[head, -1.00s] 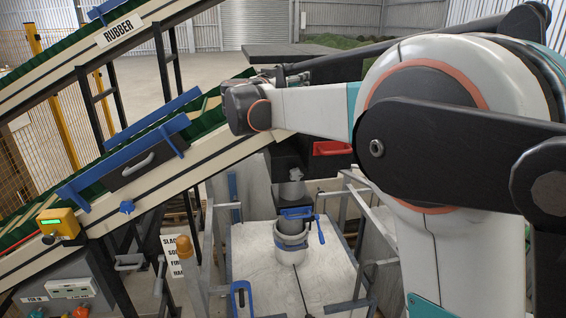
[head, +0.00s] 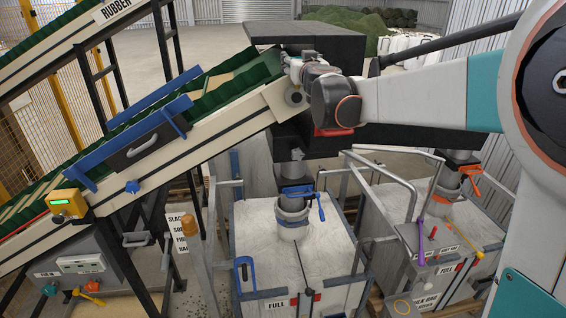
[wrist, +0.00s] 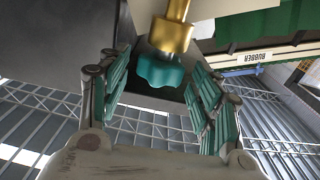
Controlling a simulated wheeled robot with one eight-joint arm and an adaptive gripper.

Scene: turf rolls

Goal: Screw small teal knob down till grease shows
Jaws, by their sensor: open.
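In the wrist view a small teal lobed knob (wrist: 160,69) sits on a brass stem (wrist: 172,32). My gripper (wrist: 158,76) is open, its two teal-padded fingers to the left and right of the knob. The knob appears around the fingertips' level with space on both sides; I cannot tell its exact depth, and no contact shows. No grease is visible on it. In the head view my gripper (head: 292,67) is small and partly hidden by my wrist at the upper end of the green-belted conveyor (head: 220,88); the knob cannot be made out there.
A black hopper box (head: 340,45) stands just behind my wrist. Below are two white bulk bags (head: 262,262) in grey railings (head: 385,172). A control box (head: 75,265) with coloured knobs is at lower left.

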